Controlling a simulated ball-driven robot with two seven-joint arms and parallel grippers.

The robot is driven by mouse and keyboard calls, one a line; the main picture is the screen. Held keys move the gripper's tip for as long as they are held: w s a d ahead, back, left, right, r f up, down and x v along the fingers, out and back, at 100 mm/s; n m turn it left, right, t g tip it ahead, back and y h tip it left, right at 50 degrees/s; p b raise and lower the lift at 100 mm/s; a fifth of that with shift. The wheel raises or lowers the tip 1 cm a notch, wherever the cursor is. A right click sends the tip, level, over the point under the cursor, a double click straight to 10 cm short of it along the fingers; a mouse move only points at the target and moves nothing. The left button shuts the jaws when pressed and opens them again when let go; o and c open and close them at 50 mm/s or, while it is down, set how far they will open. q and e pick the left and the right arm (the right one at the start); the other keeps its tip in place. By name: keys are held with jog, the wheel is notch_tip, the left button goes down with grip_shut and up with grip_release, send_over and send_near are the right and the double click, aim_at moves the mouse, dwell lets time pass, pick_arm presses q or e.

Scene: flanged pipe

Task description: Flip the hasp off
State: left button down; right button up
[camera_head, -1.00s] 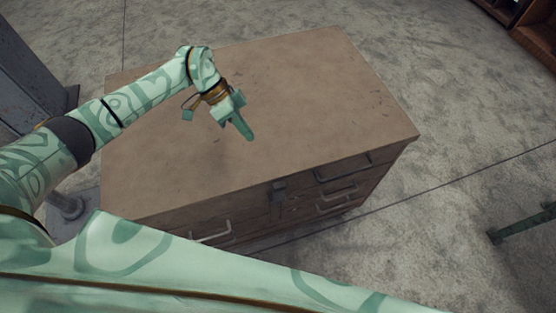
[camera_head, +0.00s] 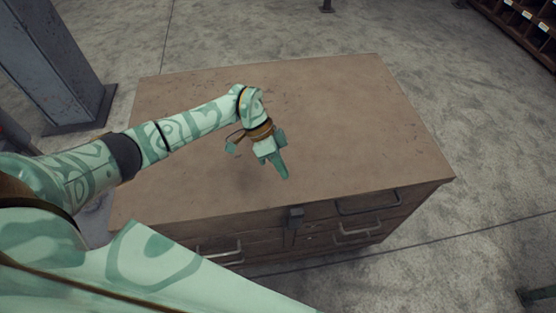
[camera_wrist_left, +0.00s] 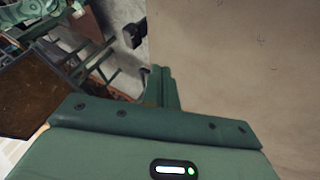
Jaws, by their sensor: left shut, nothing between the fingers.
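The dark metal hasp (camera_head: 295,215) is on the upper front of a brown wooden cabinet (camera_head: 350,120), just under the top's front edge. In the left wrist view a dark piece that looks like the hasp (camera_wrist_left: 133,36) juts from the cabinet's edge. My left gripper (camera_head: 284,176) is above the cabinet top, behind the hasp and slightly left of it in the head view. Its fingers point down toward the front, are shut and empty, and are apart from the hasp. They also show shut in the left wrist view (camera_wrist_left: 160,85). My right gripper is not in view.
The cabinet top is clear. Its front has drawers with metal handles (camera_head: 358,229). A grey steel column (camera_head: 60,65) stands at the back left. A shelf rack (camera_head: 520,30) is at the far right. Concrete floor lies open around.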

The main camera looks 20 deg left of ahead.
aim_at(291, 202)
pick_arm(q)
jog(key=x, duration=0.4)
jog(key=shift+f+b, duration=0.2)
jog(key=shift+b, duration=0.2)
jog(key=shift+s+d+f, duration=0.1)
jog(key=shift+s+d, duration=0.4)
jog(key=shift+s, duration=0.1)
jog(key=shift+s+d+f, duration=0.15)
jog(key=shift+s+d, duration=0.4)
jog(key=shift+s, duration=0.1)
jog(key=shift+s+d+p, duration=0.3)
jog(key=shift+s, duration=0.1)
